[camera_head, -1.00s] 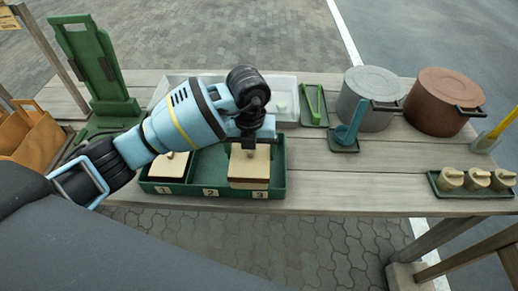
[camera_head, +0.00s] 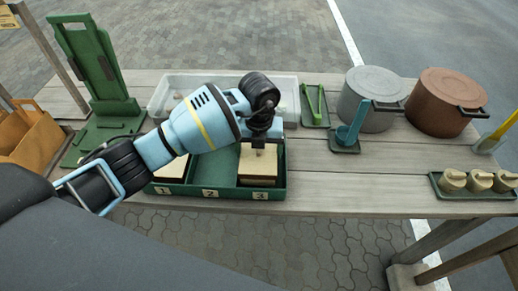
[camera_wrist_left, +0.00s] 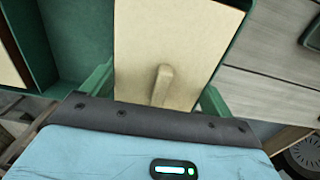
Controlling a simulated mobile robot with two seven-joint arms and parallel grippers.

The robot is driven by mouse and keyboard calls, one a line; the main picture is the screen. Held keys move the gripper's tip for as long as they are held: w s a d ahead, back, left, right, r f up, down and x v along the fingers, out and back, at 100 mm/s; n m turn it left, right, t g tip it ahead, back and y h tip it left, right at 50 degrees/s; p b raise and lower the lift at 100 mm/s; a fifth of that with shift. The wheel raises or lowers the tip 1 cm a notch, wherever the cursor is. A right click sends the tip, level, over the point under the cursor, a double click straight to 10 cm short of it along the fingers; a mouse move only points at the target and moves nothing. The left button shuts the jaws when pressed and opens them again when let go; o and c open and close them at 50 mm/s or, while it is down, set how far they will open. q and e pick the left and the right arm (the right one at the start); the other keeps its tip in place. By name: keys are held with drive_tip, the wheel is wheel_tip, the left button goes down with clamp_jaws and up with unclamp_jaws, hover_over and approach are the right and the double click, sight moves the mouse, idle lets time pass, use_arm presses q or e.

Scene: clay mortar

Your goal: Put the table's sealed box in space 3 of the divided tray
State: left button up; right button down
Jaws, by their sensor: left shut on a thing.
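The sealed box (camera_head: 257,168) is cream-coloured with a peg-like knob on its lid. It sits within space 3, the right-hand space of the green divided tray (camera_head: 235,193); I cannot tell whether it touches the floor. My left gripper (camera_head: 262,143) is over the box's back part and shut on it. The left wrist view shows the lid (camera_wrist_left: 180,40) and knob close up; the exact grip is hidden. Space 2 is empty. A similar cream box (camera_head: 170,170) is in space 1, partly behind my arm. My right gripper is not in view.
A pale bin (camera_head: 290,88) stands behind the tray. A grey pot (camera_head: 370,98), a brown pot (camera_head: 440,100), a blue ladle (camera_head: 352,130) and a small tray of weights (camera_head: 478,182) are to the right. A green stand (camera_head: 95,75) is at left.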

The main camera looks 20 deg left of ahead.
use_arm(q)
drive_tip(key=shift+f, duration=0.55)
drive_tip(key=o, duration=0.8)
drive_tip(key=shift+o, duration=0.2)
wheel_tip(320, 180, up, 13)
drive_tip(key=shift+p, duration=0.35)
drive_tip(key=shift+r, duration=0.1)
